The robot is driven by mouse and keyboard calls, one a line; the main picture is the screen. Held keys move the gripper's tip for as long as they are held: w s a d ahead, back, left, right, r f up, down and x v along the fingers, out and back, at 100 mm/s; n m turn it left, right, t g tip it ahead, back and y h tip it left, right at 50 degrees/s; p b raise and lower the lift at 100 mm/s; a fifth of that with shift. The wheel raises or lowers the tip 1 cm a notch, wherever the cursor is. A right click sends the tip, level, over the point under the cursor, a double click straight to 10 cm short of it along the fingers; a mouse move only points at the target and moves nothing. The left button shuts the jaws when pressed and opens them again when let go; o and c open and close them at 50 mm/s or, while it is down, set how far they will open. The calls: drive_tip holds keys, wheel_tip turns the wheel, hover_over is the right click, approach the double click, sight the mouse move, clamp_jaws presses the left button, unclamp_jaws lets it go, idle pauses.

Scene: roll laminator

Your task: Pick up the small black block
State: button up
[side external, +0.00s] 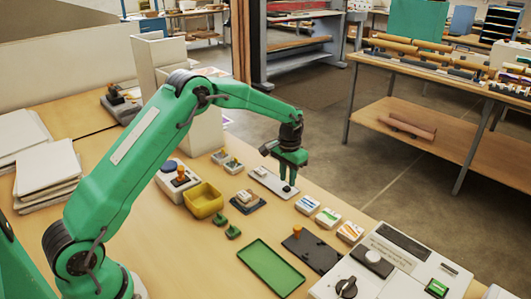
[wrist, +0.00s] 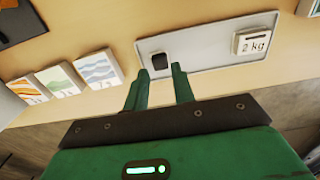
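The small black block (wrist: 160,61) sits on a light grey tray (wrist: 205,54), near one end of it. In the side view the block (side external: 287,189) shows as a small dark spot at the fingertips, partly hidden by them. My gripper (side external: 288,182) points down over that end of the tray (side external: 266,180). In the wrist view my gripper (wrist: 161,70) has its two green fingers apart, with the block seen in line with the gap between the tips. The fingers look open and I see no clear contact with the block.
A white block marked 2 kg (wrist: 254,43) stands at the tray's other end. Several picture cards (side external: 328,217) lie beside the tray.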

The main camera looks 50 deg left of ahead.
sight(287, 187)
drive_tip(key=shift+f, duration=1.55)
drive_tip(key=shift+c, duration=0.3)
clamp_jaws()
